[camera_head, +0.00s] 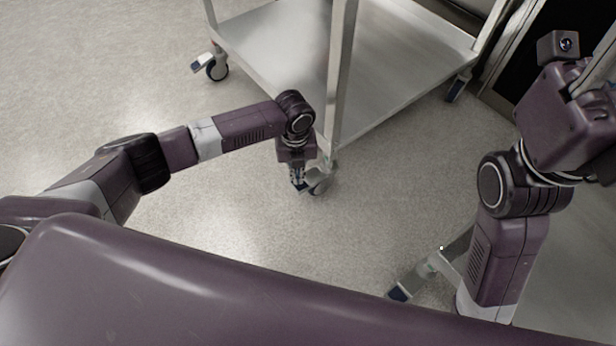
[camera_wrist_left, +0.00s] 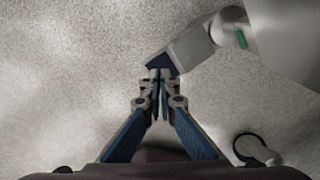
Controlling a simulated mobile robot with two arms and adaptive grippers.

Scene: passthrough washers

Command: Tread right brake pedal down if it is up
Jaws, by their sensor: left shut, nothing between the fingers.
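The steel cart (camera_head: 275,45) stands ahead with its near corner caster (camera_head: 320,184) beside my left gripper (camera_head: 298,186). That caster's brake pedal shows in the left wrist view as a grey lever (camera_wrist_left: 190,46) with a dark blue tip. My left gripper also shows in the left wrist view (camera_wrist_left: 158,74); it is shut and empty, pointing down, its fingertips overlapping the pedal's blue tip. I cannot tell whether they touch it, or whether the pedal is up or down. My right arm is raised at the right; its gripper fingers are not clear.
The cart's left caster has a blue-tipped pedal (camera_head: 198,65), and another blue pedal (camera_head: 456,90) is at its right corner. A second blue-tipped pedal lever (camera_head: 400,292) lies low, left of my right arm. The floor left of the cart is clear.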

